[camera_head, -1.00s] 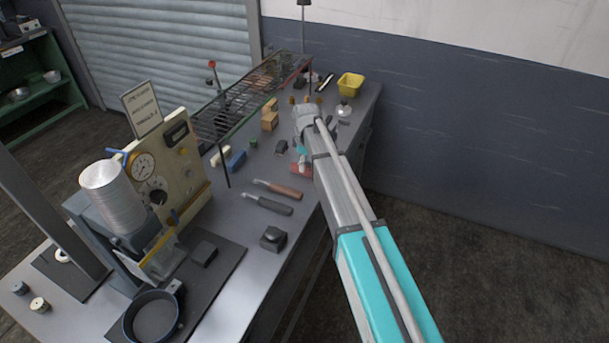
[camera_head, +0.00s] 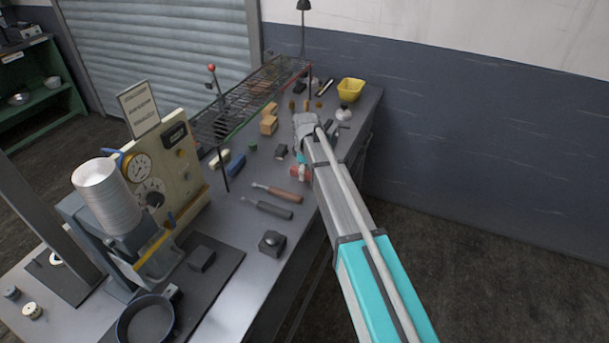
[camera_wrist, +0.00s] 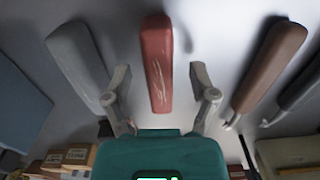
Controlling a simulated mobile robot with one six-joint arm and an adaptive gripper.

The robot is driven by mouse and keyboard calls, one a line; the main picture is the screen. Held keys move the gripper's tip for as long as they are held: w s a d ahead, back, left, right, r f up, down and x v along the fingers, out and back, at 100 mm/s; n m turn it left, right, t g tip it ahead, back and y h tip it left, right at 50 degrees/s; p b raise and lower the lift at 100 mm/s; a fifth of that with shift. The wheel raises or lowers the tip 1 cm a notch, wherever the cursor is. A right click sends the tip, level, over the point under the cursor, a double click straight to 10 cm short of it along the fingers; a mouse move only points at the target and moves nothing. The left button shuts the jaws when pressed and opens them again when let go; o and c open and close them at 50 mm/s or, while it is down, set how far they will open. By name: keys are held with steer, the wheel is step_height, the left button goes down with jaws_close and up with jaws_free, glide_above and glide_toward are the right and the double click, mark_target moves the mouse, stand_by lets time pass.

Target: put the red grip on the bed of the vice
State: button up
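The red grip (camera_wrist: 156,60) has pale scratches on its side and sits between the two fingers of my gripper (camera_wrist: 159,78) in the wrist view. The fingers are spread, with a gap on each side of the grip, so my gripper is open. In the head view a small part of the red grip (camera_head: 296,173) shows on the bench beside the teal and grey end of my arm, partly hidden by it. I cannot pick out the vice with certainty in either view.
A brown-handled tool (camera_head: 281,193) and a grey-handled one (camera_head: 270,208) lie on the bench near the grip. A grey handle (camera_wrist: 75,60) stands left of it in the wrist view. A dial machine (camera_head: 150,180), black pan (camera_head: 147,322), wire rack (camera_head: 240,105) and yellow bin (camera_head: 350,90) occupy the bench.

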mark_target(306, 171)
jaws_close()
steer(key=shift+r, duration=0.15)
stand_by(0.4)
step_height(306, 171, up, 3)
steer(key=p, duration=0.3)
steer(key=s+d+r+p, duration=0.4)
steer(key=s+r+p, duration=0.5)
steer(key=s, duration=0.4)
steer(key=shift+s+r+p, duration=0.25)
steer(key=shift+r+p, duration=0.1)
steer(key=shift+p, duration=0.2)
